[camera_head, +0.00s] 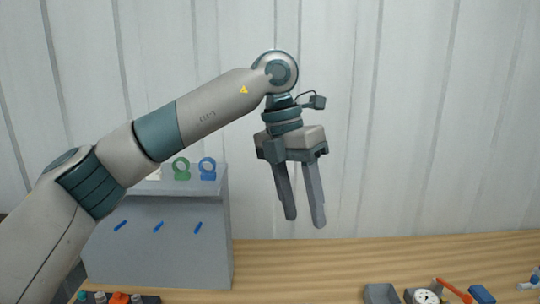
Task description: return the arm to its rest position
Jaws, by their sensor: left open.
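My left arm reaches in from the left across the head view. Its left gripper (305,222) hangs fingers down in front of the pale wall, above the wooden table (320,258). The two fingers are apart with nothing between them. The gripper is clear of the table and to the right of the grey cabinet. My right gripper does not show.
The grey cabinet (165,245) stands at the left, with a green ring (181,173) and a blue ring (207,174) on top. A grey tray (381,293), a round white gauge (426,297) and an orange-handled tool (453,290) lie at the front right. The table's middle is clear.

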